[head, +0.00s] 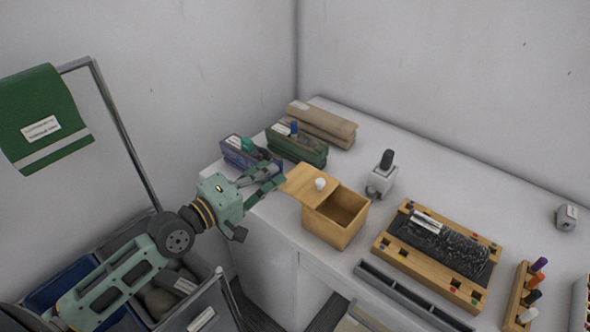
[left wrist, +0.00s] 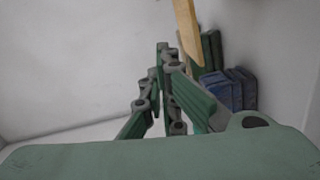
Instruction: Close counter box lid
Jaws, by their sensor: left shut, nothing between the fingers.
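The wooden counter box (head: 333,228) stands on the white counter with its right part uncovered. My right gripper is out of view.
A grey dispenser (head: 381,178) stands behind the box. A wooden tray (head: 385,243) lies to the right. A cart with a green cloth (head: 45,115) is at the left.

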